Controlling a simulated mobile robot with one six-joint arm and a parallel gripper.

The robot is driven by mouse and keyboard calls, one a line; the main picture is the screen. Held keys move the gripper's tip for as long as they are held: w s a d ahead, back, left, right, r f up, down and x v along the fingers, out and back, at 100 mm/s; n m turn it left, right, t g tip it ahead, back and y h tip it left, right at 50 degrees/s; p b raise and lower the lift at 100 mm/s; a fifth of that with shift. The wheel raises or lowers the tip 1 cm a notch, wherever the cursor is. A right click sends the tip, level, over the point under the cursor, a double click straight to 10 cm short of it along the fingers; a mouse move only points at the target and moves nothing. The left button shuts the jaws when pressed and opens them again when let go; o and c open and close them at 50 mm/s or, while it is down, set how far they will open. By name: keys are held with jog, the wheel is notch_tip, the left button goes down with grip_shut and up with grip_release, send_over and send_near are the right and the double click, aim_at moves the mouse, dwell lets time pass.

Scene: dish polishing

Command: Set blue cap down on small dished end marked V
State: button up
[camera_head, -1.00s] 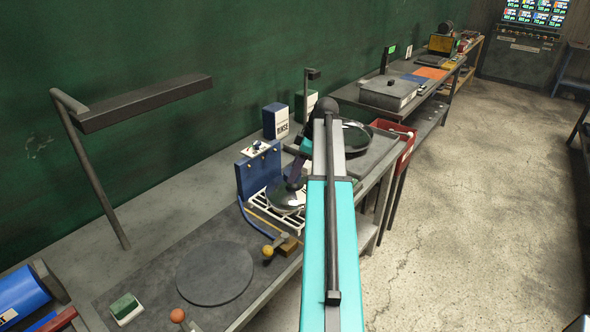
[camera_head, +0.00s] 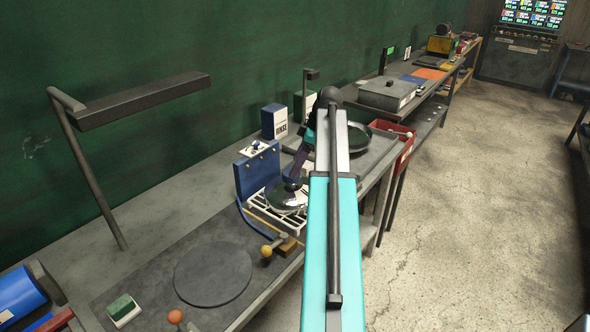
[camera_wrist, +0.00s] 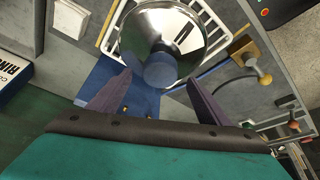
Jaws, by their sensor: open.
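The small dished end (camera_wrist: 147,27) is a shiny round metal piece on a white wire rack, with a dark mark on its face that I cannot read clearly. It also shows in the head view (camera_head: 283,200). The blue cap (camera_wrist: 160,69) rests on the dished end near its middle; in the head view it is a small dark blue knob (camera_head: 291,185). My gripper (camera_wrist: 159,79) is open, its two purple fingers apart in front of the cap and not holding it. In the head view my arm hides part of the area beside the rack.
A blue upright panel (camera_head: 257,172) stands behind the white rack (camera_head: 262,213). A yellow-knobbed lever (camera_head: 267,250) and a dark round disc (camera_head: 213,274) are nearer. A larger dish (camera_head: 356,137) and a red bin (camera_head: 405,148) lie beyond. A rinse box (camera_head: 274,121) stands by the wall.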

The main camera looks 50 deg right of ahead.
jog(key=b+v, duration=0.2)
jog(key=v, duration=0.8)
jog(key=shift+r, duration=0.2)
dwell(0.8)
